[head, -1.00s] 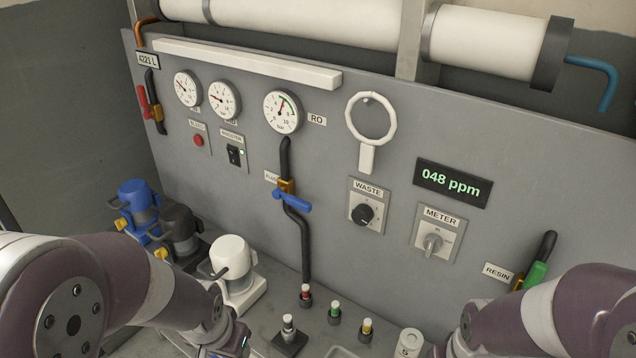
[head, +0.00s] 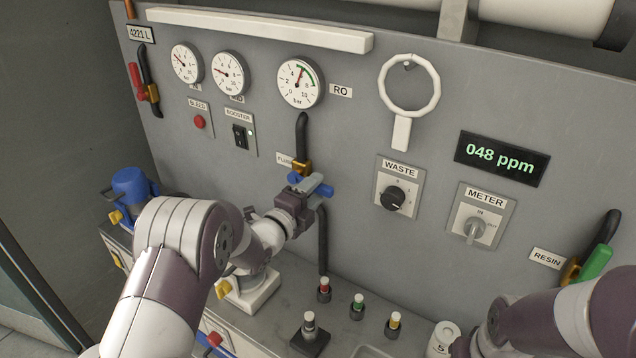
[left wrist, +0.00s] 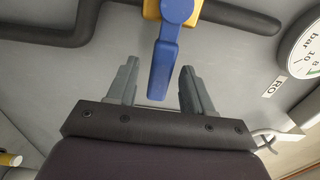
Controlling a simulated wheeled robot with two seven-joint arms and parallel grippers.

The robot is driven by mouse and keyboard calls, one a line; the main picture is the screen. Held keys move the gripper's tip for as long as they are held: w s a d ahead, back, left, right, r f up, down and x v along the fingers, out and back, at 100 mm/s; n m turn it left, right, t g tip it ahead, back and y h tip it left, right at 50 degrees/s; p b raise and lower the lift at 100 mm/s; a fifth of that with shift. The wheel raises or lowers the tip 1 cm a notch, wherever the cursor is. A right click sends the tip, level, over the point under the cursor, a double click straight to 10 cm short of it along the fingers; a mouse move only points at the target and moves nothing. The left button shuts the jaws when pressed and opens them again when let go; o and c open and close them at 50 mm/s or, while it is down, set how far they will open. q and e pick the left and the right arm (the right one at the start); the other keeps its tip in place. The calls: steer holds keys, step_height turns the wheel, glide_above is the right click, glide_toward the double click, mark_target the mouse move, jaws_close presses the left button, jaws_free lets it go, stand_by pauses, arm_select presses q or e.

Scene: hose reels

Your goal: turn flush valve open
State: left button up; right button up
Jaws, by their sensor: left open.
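The flush valve has a blue lever handle (head: 322,190) on a brass body (head: 301,167), set in a black pipe below the RO gauge. In the head view my left gripper (head: 309,188) is at the handle and hides part of it. In the left wrist view the blue handle (left wrist: 165,62) reaches in between the two grey fingers of the left gripper (left wrist: 159,88). The fingers are open, with a gap on each side of the handle. My right arm shows at the lower right, but its gripper is out of view.
The grey panel also carries a waste knob (head: 392,198), a meter switch (head: 474,229), a booster switch (head: 240,137) and a green-handled resin valve (head: 597,262). Small sample taps, one with a red top (head: 323,284), stand on the bench below.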

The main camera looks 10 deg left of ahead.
arm_select(q)
steer(key=shift+x, duration=0.85)
steer(key=shift+w+d, duration=0.15)
jaws_close()
